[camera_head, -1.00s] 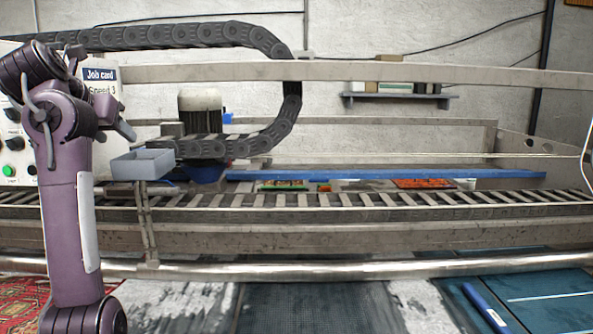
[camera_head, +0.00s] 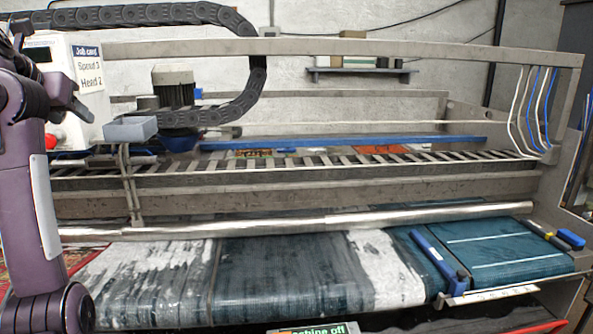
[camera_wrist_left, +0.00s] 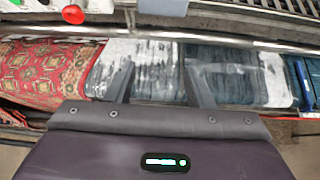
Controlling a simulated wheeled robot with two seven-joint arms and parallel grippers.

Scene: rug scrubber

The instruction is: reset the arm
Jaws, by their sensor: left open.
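My left arm, dark purple, rises along the left edge of the head view. My left gripper (camera_head: 72,98) is by the white control box there, partly cut by the arm. In the left wrist view the two dark fingers of my left gripper (camera_wrist_left: 159,78) stand apart with nothing between them. Beyond them lie the patterned red rug (camera_wrist_left: 45,75) and the soapy, dark teal rug (camera_wrist_left: 225,80). My right gripper shows in neither view.
A scrubbing machine with a steel frame (camera_head: 330,48) and long roller (camera_head: 290,226) spans the scene. A job card (camera_head: 88,68) hangs on the control box.

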